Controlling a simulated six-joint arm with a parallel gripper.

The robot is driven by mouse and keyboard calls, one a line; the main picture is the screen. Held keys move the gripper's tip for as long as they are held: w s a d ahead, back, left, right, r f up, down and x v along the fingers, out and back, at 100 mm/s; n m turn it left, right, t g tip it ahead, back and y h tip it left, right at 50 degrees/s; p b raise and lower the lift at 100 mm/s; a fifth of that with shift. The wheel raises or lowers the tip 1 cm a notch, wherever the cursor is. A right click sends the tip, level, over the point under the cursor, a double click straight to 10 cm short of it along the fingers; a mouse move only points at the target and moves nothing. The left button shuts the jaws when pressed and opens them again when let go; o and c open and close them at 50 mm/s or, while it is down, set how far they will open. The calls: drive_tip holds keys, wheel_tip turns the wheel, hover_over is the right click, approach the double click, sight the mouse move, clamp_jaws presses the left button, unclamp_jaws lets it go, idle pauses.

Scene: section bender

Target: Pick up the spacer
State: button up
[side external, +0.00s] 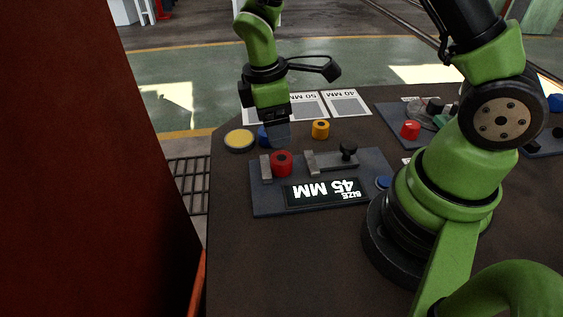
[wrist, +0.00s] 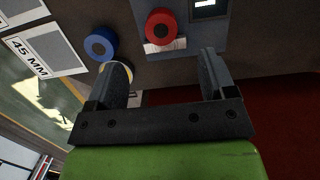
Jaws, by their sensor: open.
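A red spacer (side external: 281,163) sits on the grey gauge plate (side external: 262,205) beside a metal block; it also shows in the wrist view (wrist: 161,28), ahead of the gap between my fingers. A blue spacer (side external: 263,138) stands on the table, partly hidden by my gripper in the side view; it shows at upper left in the wrist view (wrist: 101,44). An orange spacer (side external: 320,129) stands behind the plate. My gripper (side external: 277,140) is open and empty, pointing down beside the blue spacer and behind the red one. It also shows in the wrist view (wrist: 166,68).
The plate bears a "SIZE 45 MM" display (side external: 325,192), a slide with a black knob (side external: 348,150) and a blue button (side external: 383,182). A yellow-topped disc (side external: 239,139) stands at the table's left. Labelled cards (side external: 345,104) lie behind. Another panel with a red part (side external: 410,130) is at right.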

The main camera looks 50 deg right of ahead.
sight(281, 157)
drive_tip(key=f, duration=0.9)
drive_tip(key=shift+s+d+f, duration=0.25)
drive_tip(key=shift+s+d, duration=0.1)
drive_tip(key=c, duration=1.2)
drive_tip(key=shift+r, duration=0.1)
